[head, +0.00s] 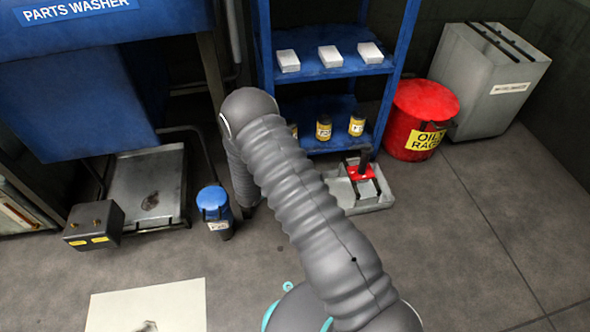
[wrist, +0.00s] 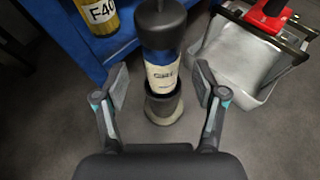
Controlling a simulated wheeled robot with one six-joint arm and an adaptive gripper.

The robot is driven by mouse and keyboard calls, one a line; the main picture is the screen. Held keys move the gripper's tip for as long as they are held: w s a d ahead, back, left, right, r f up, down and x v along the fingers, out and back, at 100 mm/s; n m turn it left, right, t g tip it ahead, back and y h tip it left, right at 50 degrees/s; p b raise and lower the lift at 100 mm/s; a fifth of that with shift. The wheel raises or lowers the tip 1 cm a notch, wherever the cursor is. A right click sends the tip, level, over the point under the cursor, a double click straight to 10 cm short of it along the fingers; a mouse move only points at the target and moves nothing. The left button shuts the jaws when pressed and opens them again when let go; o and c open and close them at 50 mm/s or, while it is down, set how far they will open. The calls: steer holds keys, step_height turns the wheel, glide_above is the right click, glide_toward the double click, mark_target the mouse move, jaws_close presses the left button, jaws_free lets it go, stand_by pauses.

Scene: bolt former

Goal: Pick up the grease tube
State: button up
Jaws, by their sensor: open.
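The grease tube (wrist: 161,76), as I take it, stands upright in the wrist view, with a dark upper part, a blue band and a white label. Its lower end sits in a dark round holder (wrist: 163,105) on a pale round foot. My gripper (wrist: 160,87) is open, with one finger on each side of the tube. Gaps show between both fingers and the tube, so it looks untouched. In the head view my arm covers the tube and the gripper fingers.
A blue shelf (head: 330,72) with white boxes and yellow containers stands close behind. A grey tray (head: 375,203) with a red-and-black tool lies to the right. A red oily-rags bin (head: 418,112) is farther right. A blue-lidded can (head: 214,208) stands left on open floor.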

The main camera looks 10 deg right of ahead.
steer(key=x, duration=0.4)
steer(key=shift+d+f, duration=0.15)
jaws_close()
